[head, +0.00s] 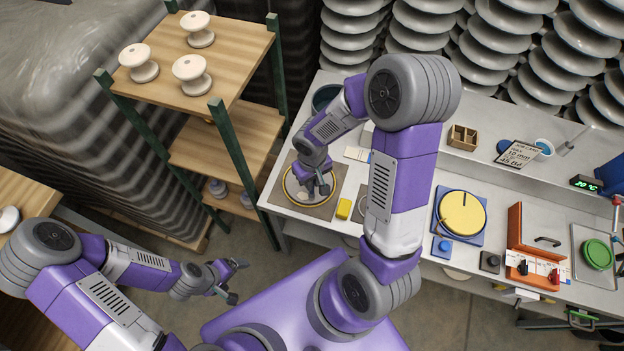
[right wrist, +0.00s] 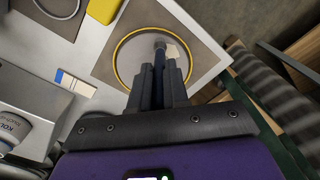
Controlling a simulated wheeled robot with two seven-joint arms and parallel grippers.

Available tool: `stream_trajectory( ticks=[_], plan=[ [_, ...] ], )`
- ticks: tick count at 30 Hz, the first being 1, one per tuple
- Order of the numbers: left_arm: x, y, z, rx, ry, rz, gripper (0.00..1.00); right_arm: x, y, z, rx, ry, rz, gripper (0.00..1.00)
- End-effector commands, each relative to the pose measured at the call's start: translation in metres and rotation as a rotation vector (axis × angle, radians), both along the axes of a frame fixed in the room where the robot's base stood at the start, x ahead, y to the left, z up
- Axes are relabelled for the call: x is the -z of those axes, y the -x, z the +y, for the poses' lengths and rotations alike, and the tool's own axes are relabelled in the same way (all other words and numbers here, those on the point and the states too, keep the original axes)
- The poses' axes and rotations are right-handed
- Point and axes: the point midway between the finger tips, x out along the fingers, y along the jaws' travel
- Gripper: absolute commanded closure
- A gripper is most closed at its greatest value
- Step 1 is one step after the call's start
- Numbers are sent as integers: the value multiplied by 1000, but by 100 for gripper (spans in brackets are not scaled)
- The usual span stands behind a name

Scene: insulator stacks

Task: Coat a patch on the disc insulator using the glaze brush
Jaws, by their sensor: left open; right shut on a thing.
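The disc insulator (head: 290,190) appears as a round grey disc inside a yellow ring on a brown mat, at the left end of the bench. It also shows in the right wrist view (right wrist: 130,63). My right gripper (head: 322,187) is over the disc, shut on a thin dark handle, which I take to be the glaze brush (right wrist: 160,47). Its grey end reaches down over the disc; whether it touches cannot be told. A pale cream patch (right wrist: 174,51) shows beside that end. My left gripper (head: 236,281) is open and empty, away from the bench over the floor.
A yellow block (head: 344,208) lies right of the mat. A wooden shelf (head: 235,60) with white insulators stands left of the bench.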

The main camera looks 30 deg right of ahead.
Motion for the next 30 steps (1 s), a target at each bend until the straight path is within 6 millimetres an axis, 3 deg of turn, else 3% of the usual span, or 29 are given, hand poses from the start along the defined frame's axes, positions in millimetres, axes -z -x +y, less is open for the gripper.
stream_trajectory(
  ticks=[30],
  plan=[
    [15,0,0,0,0,0,9,17,-4,-4,1,0,0,100]
  ],
)
